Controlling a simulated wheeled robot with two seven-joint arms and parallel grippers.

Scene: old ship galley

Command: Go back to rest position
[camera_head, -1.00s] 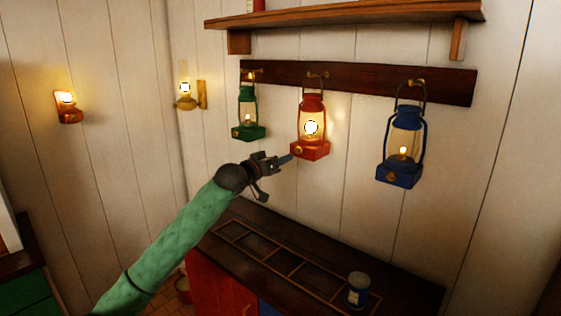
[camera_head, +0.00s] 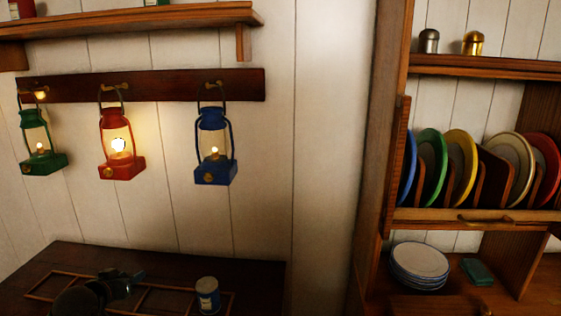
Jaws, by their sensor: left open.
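My left gripper (camera_head: 122,284) shows at the bottom left, dark against the dark counter, with its jaws open and empty. It is low in front of the counter (camera_head: 225,270) and well below the lanterns, touching none of them. The green lantern (camera_head: 38,145), the red lantern (camera_head: 118,145) and the blue lantern (camera_head: 214,145) hang from a dark peg rail (camera_head: 165,86). All three have a light inside, and the red one is the brightest. My right gripper is out of view.
A shelf (camera_head: 130,22) runs above the rail. At right, a wooden rack (camera_head: 470,217) holds upright coloured plates above stacked plates (camera_head: 419,262) and a green cloth-like item (camera_head: 477,271).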

